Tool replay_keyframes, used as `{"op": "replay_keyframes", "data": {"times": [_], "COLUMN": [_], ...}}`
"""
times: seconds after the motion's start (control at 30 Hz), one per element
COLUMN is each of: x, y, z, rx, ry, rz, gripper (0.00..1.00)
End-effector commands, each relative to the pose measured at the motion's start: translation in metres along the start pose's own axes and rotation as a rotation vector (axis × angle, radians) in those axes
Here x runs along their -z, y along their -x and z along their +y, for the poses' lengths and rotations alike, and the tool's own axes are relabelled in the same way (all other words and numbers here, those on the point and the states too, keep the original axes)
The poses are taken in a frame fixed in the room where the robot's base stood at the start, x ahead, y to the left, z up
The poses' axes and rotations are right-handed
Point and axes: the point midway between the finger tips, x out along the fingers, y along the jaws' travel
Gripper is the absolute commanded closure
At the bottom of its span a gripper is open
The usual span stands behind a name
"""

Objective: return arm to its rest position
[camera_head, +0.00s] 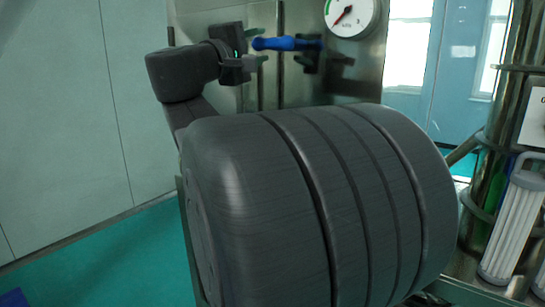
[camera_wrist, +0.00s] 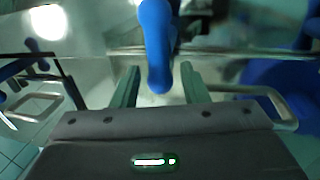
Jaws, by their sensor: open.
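My gripper (camera_head: 258,62) is in the upper middle of the head view, in front of a steel panel. A blue handle (camera_head: 290,44) extends right from beside it toward a dark bracket. In the wrist view my gripper (camera_wrist: 158,88) is open, with one greenish finger on each side. The rounded end of the blue handle (camera_wrist: 156,45) shows between the fingers, with visible gaps on both sides. The depth between handle and fingers is hard to judge.
A round pressure gauge (camera_head: 352,14) is on the steel panel (camera_head: 195,22) above right of the handle. A white ribbed cylinder (camera_head: 514,228) with a grey frame stands at the right. My own arm hides the lower middle.

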Motion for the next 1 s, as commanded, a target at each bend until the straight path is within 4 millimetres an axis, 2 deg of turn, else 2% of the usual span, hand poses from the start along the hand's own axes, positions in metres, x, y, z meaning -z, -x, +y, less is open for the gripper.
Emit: {"op": "replay_keyframes", "data": {"times": [0.2, 0.43, 0.77, 1.0], "x": [0.0, 0.0, 0.0, 0.001], "y": [-0.022, -0.029, -0.026, -0.001], "z": [0.0, 0.0, 0.0, 0.0], "rx": [0.0, -0.001, 0.0, -0.001], "ry": [0.001, 0.0, -0.001, -0.002], "rz": [-0.002, 0.0, 0.001, 0.004], "gripper": [0.6, 0.6, 0.6, 0.6]}}
